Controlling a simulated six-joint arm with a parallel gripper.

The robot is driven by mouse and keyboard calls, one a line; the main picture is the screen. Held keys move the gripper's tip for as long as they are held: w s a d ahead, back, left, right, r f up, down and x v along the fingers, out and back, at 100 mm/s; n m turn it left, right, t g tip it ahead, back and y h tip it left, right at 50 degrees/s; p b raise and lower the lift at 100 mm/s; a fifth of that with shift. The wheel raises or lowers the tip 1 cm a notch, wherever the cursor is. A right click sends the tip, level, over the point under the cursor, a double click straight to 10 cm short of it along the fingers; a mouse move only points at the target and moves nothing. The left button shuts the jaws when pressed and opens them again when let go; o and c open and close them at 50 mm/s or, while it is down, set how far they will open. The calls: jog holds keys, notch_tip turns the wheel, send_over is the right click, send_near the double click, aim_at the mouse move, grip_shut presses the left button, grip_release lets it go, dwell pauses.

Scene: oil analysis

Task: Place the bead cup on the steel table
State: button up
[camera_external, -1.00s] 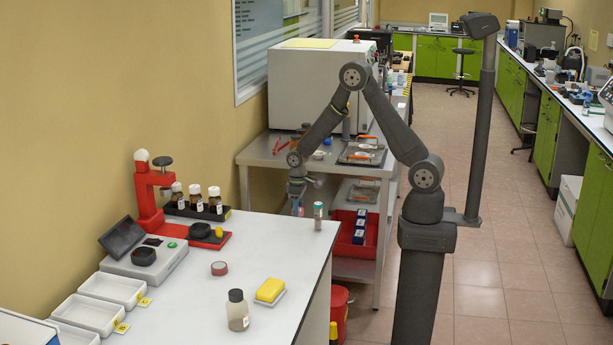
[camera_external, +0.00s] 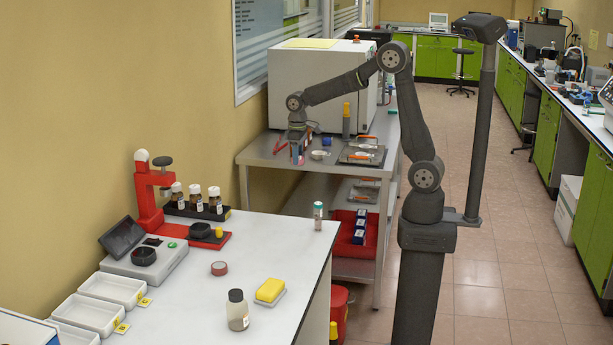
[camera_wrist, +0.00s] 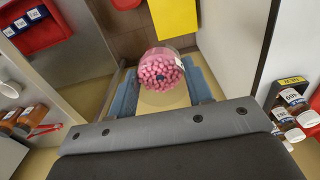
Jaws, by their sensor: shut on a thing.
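The bead cup (camera_wrist: 161,70), a clear round cup full of pink beads, sits between the blue fingers of my gripper (camera_wrist: 162,90) in the wrist view. The fingers are shut on it from both sides. In the external view my gripper (camera_external: 298,151) points down over the left part of the steel table (camera_external: 258,157). The cup is small and mostly hidden there, and I cannot tell whether its base touches the table top.
On the steel table, red-handled tongs (camera_external: 280,144) lie left of my gripper. A small white dish (camera_external: 319,155) and a metal tray (camera_external: 362,154) are to its right. A large white oven (camera_external: 315,85) stands behind. The white bench (camera_external: 200,300) is in front.

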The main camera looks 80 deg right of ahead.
jog(key=r, duration=0.5)
jog(key=shift+w+a+r, duration=0.15)
jog(key=shift+a+r, duration=0.05)
jog(key=shift+r, duration=0.15)
jog(key=w+a+n, duration=0.3)
jog(key=a+n, duration=0.2)
jog(key=a, duration=1.4)
jog(key=w+a+n, duration=0.3)
jog(key=a+n, duration=0.2)
jog(key=a, duration=1.4)
jog(key=s+a+n, duration=0.2)
jog(key=s+a, duration=0.1)
jog(key=a, duration=0.4)
jog(key=s+a+n, duration=0.1)
jog(key=s+a, duration=0.1)
jog(key=a, duration=0.6)
jog(key=shift+n, duration=0.3)
jog(key=s+a+f, duration=0.1)
jog(key=a+f, duration=0.2)
jog(key=f, duration=0.1)
jog(key=s+a+f, duration=0.1)
jog(key=a+f, duration=0.3)
jog(key=s+a+f, duration=0.2)
jog(key=a+f, duration=0.1)
jog(key=f, duration=0.1)
jog(key=shift+a+f, duration=0.15)
jog(key=shift+a, duration=0.1)
jog(key=shift+f, duration=2.05)
jog(key=shift+f, duration=0.1)
